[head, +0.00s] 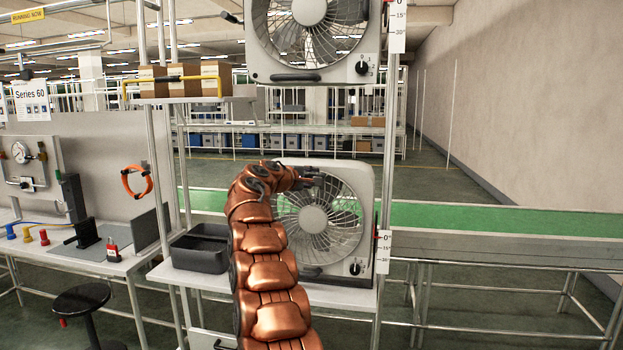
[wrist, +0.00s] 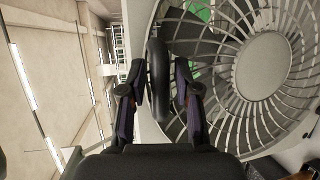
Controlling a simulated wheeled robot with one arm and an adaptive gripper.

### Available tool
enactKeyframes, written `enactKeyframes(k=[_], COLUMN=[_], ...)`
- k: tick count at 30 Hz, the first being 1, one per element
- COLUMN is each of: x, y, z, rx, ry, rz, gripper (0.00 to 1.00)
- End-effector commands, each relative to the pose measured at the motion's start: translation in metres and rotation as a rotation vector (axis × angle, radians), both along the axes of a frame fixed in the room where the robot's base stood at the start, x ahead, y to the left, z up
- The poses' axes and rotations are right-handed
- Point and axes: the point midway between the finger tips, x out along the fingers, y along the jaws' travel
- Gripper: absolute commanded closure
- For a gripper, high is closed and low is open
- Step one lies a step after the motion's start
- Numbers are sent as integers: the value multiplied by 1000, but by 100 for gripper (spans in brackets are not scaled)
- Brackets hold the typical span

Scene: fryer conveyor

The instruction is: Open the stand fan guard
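The lower stand fan (head: 365,180) has a light box frame and a round wire guard (head: 335,240) with a pale hub. The guard fills the right of the wrist view (wrist: 285,105) and looks flat against its frame. My gripper (head: 318,179) is in front of the fan's upper part. In the wrist view, my gripper's fingers (wrist: 160,85) stand apart on both sides of a dark, rounded handle bar (wrist: 158,70). Gaps show between the bar and both fingers. My arm covers the fan's left side in the head view.
A second fan (head: 375,45) hangs above, with a dark handle (head: 295,77) along its lower edge. A dark bin (head: 200,250) stands left of the lower fan. A tilt scale (head: 383,252) is at its right. A green conveyor (head: 470,217) runs behind.

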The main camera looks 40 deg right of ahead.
Motion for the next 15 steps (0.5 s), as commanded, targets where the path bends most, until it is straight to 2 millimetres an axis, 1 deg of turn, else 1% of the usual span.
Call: enactKeyframes(k=[1,8,15], x=[0,0,0], y=[0,0,0], z=[0,0,0], rx=[0,0,0], ry=[0,0,0], rz=[0,0,0], gripper=[76,100,100])
